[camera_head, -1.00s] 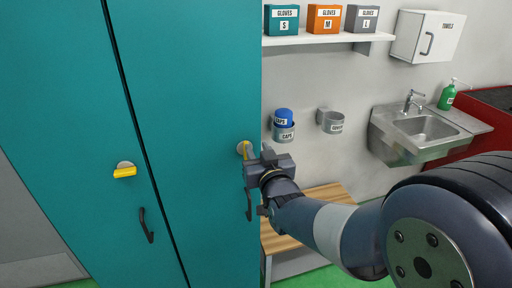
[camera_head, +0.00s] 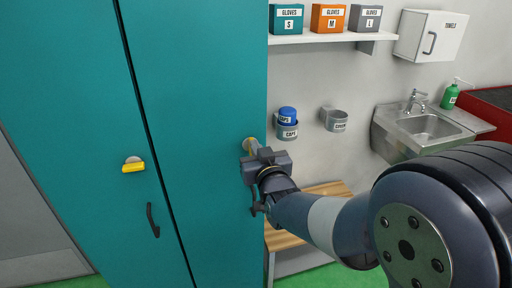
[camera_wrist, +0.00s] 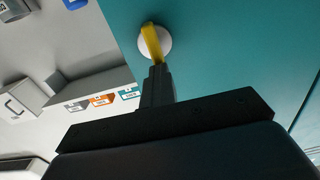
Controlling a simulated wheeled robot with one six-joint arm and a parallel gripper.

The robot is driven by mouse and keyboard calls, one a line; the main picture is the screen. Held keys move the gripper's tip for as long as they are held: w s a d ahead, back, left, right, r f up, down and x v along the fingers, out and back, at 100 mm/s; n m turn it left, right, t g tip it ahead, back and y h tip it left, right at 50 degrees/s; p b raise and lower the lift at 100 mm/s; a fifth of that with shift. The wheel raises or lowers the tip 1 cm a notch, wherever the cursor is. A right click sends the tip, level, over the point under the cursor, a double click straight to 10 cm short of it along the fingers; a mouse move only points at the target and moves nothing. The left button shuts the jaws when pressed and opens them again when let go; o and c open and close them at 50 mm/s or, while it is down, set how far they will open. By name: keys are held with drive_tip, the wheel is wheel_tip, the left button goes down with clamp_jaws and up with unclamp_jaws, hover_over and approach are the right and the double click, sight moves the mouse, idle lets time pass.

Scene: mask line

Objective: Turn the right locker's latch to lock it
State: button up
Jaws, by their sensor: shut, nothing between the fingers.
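The right locker (camera_head: 195,110) is a tall teal door, closed. Its latch (camera_head: 249,143) is a yellow bar on a round pale disc near the door's right edge. In the wrist view the latch (camera_wrist: 151,40) shows at the top centre, its bar running down from the disc towards the fingers. My gripper (camera_head: 252,157) is shut and empty, its tips at the latch bar's end; it also shows in the wrist view (camera_wrist: 157,72). I cannot tell whether the tips touch the bar. The gripper partly hides the latch in the head view.
The left locker (camera_head: 75,100) has a horizontal yellow latch (camera_head: 133,167) and a dark handle (camera_head: 152,220). Right of the lockers are a wooden bench (camera_head: 325,190), wall-mounted cup holders (camera_head: 335,120), a glove-box shelf (camera_head: 320,37) and a sink (camera_head: 425,130).

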drive_tip(key=shift+o, duration=0.6)
drive_tip(key=shift+w+a+f, duration=0.15)
drive_tip(key=shift+w+f, duration=0.1)
drive_tip(key=shift+w, duration=0.25)
drive_tip(key=shift+o, duration=0.6)
drive_tip(key=shift+s, duration=0.3)
drive_tip(key=shift+s+f, duration=0.2)
drive_tip(key=shift+f, duration=0.05)
drive_tip(key=o, duration=0.4)
drive_tip(key=shift+s+a+f+b, duration=0.1)
drive_tip(key=shift+f+b, duration=0.1)
drive_tip(key=shift+b, duration=0.15)
drive_tip(key=shift+a+f, duration=0.2)
drive_tip(key=shift+f, duration=0.15)
drive_tip(key=shift+s+a+r+b+v, duration=0.2)
drive_tip(key=shift+a+v, duration=0.25)
drive_tip(key=shift+v, duration=1.5)
drive_tip(key=shift+s+a+r+b+v, duration=0.1)
drive_tip(key=shift+a+b+v, duration=0.25)
drive_tip(key=shift+v, duration=1.55)
drive_tip(key=shift+s+a+r+b+v, duration=0.15)
drive_tip(key=shift+a+v, duration=0.35)
drive_tip(key=shift+v, duration=1.45)
